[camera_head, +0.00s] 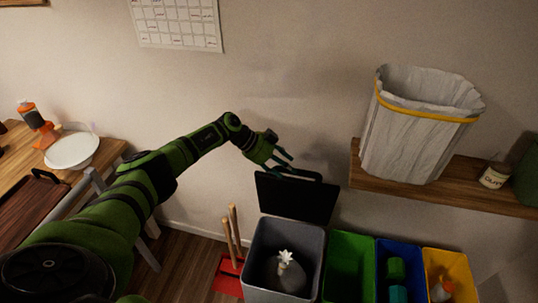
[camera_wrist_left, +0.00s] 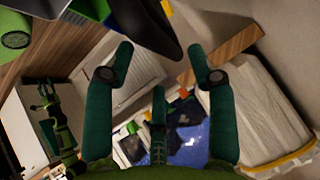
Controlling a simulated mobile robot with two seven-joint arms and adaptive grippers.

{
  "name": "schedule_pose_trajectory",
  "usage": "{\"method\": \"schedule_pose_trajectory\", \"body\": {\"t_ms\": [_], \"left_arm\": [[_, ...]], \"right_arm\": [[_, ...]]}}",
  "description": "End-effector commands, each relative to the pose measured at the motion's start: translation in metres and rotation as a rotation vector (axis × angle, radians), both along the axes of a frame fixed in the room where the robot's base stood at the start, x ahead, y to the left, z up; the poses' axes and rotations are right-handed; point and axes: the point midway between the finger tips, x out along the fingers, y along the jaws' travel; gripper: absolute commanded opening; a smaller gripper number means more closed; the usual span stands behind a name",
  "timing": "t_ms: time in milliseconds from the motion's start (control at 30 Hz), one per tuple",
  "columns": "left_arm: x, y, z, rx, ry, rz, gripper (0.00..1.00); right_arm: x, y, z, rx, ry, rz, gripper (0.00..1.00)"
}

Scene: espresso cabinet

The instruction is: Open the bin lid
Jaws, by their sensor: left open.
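The grey bin (camera_head: 250,262) stands on the floor at the lower middle of the head view. Its dark lid (camera_head: 297,199) is raised and stands upright at the bin's back, close to the wall. The open bin shows a rounded grey thing with a white star-shaped top (camera_head: 288,270) inside. My left gripper (camera_head: 286,163) is at the lid's upper edge, with its fingers spread and nothing visible between them. In the left wrist view the fingers of the left gripper (camera_wrist_left: 160,55) are apart. I cannot tell whether they touch the lid.
Green (camera_head: 349,262), blue (camera_head: 384,247) and yellow (camera_head: 432,255) open bins stand to the right. A white lined basket (camera_head: 410,140) sits on the wooden shelf (camera_head: 443,192) above them. Wooden handles (camera_head: 233,232) stand left of the grey bin.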

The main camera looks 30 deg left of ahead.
Motion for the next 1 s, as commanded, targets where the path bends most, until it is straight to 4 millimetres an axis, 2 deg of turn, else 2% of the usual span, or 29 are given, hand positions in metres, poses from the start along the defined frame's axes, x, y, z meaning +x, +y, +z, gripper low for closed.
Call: {"method": "schedule_pose_trajectory", "body": {"t_ms": [33,200,400,1000], "left_arm": [[-0.005,0.01,0.009,0.003,-0.001,0.0,0.56],[-0.018,0.03,0.031,0.002,0.001,0.001,0.56],[-0.025,0.041,0.046,-0.001,0.0,0.0,0.56],[-0.026,0.042,0.048,-0.003,-0.002,-0.001,0.56]], "right_arm": [[0.001,0.0,0.0,0.0,-0.001,0.0,0.4],[0.001,0.001,0.0,0.001,-0.001,0.0,0.4],[0.001,0.001,0.0,0.001,-0.001,0.0,0.4],[0.001,0.001,0.0,0.001,-0.001,0.0,0.4]]}}
